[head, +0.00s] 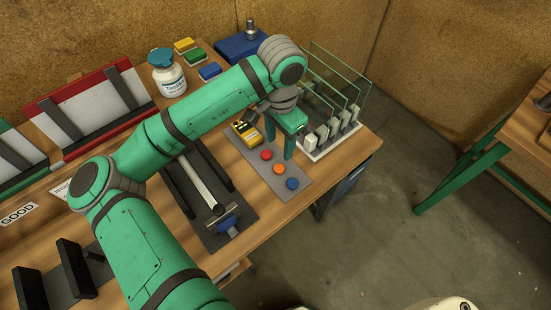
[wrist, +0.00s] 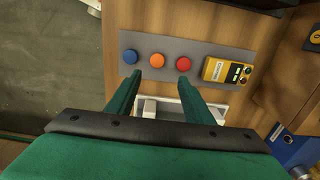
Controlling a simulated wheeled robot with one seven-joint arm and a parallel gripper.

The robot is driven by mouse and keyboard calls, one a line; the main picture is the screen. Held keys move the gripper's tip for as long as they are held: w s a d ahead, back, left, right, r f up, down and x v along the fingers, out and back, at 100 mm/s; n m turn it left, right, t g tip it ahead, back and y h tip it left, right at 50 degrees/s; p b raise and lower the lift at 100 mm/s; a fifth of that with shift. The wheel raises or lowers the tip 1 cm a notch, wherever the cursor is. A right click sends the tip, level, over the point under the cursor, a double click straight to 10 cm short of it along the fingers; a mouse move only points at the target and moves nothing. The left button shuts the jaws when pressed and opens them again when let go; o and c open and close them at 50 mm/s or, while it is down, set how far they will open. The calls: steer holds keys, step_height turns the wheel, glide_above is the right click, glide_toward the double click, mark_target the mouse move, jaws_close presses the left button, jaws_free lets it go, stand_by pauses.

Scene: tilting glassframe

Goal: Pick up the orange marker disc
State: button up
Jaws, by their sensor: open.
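The orange marker disc (head: 279,169) lies on a grey strip (head: 300,196) on the workbench, between a red disc (head: 266,155) and a blue disc (head: 292,184). In the wrist view the orange disc (wrist: 157,60) lies just beyond the fingertips, in line with the gap between them. My gripper (wrist: 160,78) is open with nothing between its fingers. In the head view my gripper (head: 284,148) hangs beside the discs, towards the glass rack. I cannot tell its exact height above the strip.
A glass rack (head: 337,142) with upright panes stands close to my gripper. A yellow device (head: 246,133) lies at the strip's far end. A grey fixture with a blue-ended tool (head: 223,220) lies to the left. The bench edge is near the blue disc.

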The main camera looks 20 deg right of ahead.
mark_target(278, 169)
steer(key=f, duration=0.3)
steer(key=shift+s+a+f, duration=0.15)
steer(key=shift+a+f, duration=0.05)
steer(key=shift+f, duration=0.2)
steer(key=shift+s+a+f, duration=0.1)
steer(key=shift+s+f, duration=0.15)
steer(key=shift+f, duration=0.6)
step_height(278, 169, down, 3)
steer(key=shift+s+a+f, duration=0.1)
steer(key=shift+s+f, duration=0.05)
steer(key=shift+f, duration=0.65)
steer(key=shift+c, duration=0.6)
steer(key=c, duration=1)
